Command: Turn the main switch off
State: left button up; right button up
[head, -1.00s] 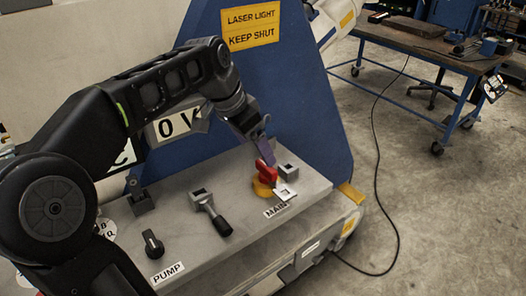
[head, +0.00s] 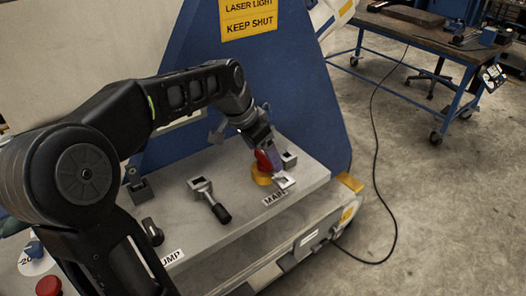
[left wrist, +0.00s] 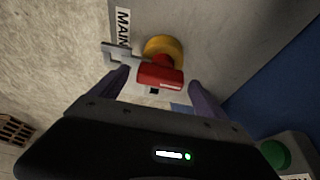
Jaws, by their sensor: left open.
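The main switch is a red handle (head: 264,160) on a yellow base (head: 261,177), behind the MAIN label (head: 275,198) on the grey panel. In the left wrist view the red handle (left wrist: 160,76) lies between the two fingers, with the yellow base (left wrist: 164,47) beyond it. A grey metal hasp (head: 284,180) sits beside the switch and also shows in the left wrist view (left wrist: 118,54). My left gripper (head: 274,158) is open, its fingers on either side of the handle; contact cannot be told. My right gripper is not in view.
On the panel, a black-handled lever (head: 212,202) and a black PUMP knob (head: 152,231) stand left of the switch. A red button (head: 48,286) is at lower left. A blue upright (head: 290,85) rises behind. A workbench (head: 425,38) stands at the back right.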

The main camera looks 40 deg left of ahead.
pick_arm(q)
jog(key=shift+f, duration=0.2)
jog(key=shift+c, duration=0.3)
grip_shut()
dwell(0.6)
